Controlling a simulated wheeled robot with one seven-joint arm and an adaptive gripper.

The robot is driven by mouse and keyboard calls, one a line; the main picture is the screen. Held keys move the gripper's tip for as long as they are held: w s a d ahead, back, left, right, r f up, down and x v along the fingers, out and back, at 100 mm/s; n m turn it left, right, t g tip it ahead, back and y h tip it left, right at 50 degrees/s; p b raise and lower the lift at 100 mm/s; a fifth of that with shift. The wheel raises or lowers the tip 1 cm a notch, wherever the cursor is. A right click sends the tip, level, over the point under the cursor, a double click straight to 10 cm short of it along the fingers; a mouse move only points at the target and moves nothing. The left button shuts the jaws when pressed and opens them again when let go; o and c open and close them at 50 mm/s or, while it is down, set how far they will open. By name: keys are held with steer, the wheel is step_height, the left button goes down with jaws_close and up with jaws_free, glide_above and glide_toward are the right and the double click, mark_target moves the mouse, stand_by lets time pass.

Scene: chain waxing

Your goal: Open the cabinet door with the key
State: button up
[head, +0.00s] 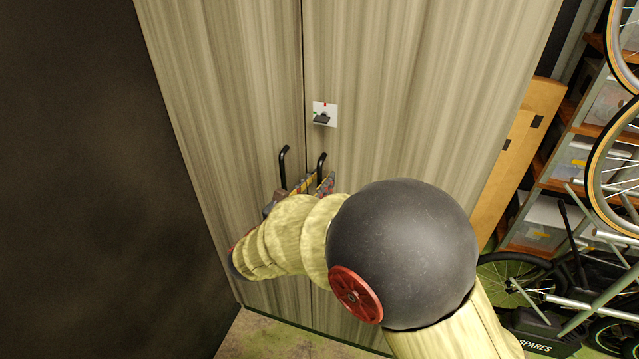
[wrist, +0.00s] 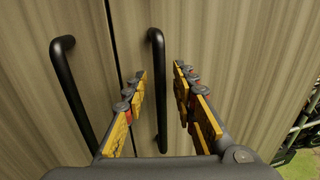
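The wood-grain cabinet has a left door (head: 225,90) and a right door (head: 400,90) that meet at a narrow dark seam. They look closed, though a slight gap is hard to judge. A white lock plate (head: 331,108) sits on the right door with a dark key (head: 321,118) at it. Below are two black bar handles, the left one (head: 283,165) and the right one (head: 321,162). In the wrist view the right handle (wrist: 158,95) appears between the spread fingers of my gripper (wrist: 160,70), with space on both sides. The left handle (wrist: 72,90) lies outside them.
A dark wall (head: 90,170) stands close at the left. At the right are a leaning wooden board (head: 515,150), shelves with clear bins (head: 545,220), and bicycles (head: 600,190). My arm covers the lower right door in the head view.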

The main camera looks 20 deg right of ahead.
steer(key=shift+c, duration=1.1)
jaws_close()
